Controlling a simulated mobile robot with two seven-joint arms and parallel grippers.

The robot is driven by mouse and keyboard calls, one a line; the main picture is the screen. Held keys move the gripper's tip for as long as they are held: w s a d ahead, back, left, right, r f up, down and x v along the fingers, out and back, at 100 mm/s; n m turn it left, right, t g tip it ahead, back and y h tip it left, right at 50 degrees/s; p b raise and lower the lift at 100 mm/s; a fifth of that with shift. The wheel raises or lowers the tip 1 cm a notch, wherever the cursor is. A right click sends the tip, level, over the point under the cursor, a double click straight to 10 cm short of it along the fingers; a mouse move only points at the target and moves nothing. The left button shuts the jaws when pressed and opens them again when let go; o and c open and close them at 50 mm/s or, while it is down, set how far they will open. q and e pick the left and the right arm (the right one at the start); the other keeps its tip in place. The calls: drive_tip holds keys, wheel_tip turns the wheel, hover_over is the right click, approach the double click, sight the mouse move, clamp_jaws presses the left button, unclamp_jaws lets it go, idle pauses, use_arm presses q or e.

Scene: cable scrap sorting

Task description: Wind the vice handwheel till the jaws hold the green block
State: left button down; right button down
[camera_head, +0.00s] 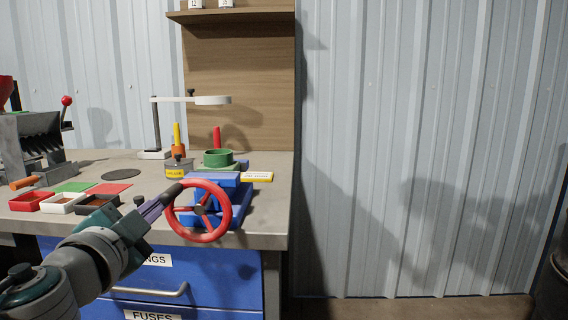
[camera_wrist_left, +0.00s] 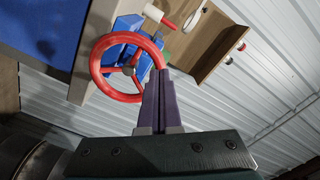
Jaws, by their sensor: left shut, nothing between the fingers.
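The blue vice (camera_head: 224,180) stands at the right front of the bench, and its red handwheel (camera_head: 226,210) faces me. The wheel also shows in the left wrist view (camera_wrist_left: 97,83), with the blue vice (camera_wrist_left: 126,24) behind it. My left gripper (camera_head: 177,189) is shut and empty, its purple fingers at the upper left of the wheel rim. In the left wrist view the fingertips (camera_wrist_left: 163,74) overlap the rim; I cannot tell whether they touch it. I cannot make out the green block or the jaw gap. My right gripper is not in view.
Red (camera_head: 31,207), white (camera_head: 62,209) and black (camera_head: 97,210) trays line the front left of the bench (camera_head: 268,218). A lamp-like stand (camera_head: 156,125) rises behind. Right of the bench is open floor.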

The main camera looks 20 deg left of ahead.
use_arm(q)
drive_tip(key=shift+w+d+r+p, duration=0.1)
drive_tip(key=shift+d+r+p, duration=0.3)
drive_tip(key=shift+d+r, duration=0.25)
drive_tip(key=shift+w+d+r, duration=0.2)
drive_tip(key=shift+d+r, duration=0.05)
drive_tip(key=shift+d, duration=0.45)
drive_tip(key=shift+w+d+r+p, duration=0.15)
drive_tip(key=shift+d+r+p, duration=0.25)
drive_tip(key=shift+d, duration=0.1)
approach(170, 197)
drive_tip(key=shift+w+d+r, duration=0.3)
drive_tip(key=shift+w+r, duration=0.1)
drive_tip(key=shift+w, duration=0.3)
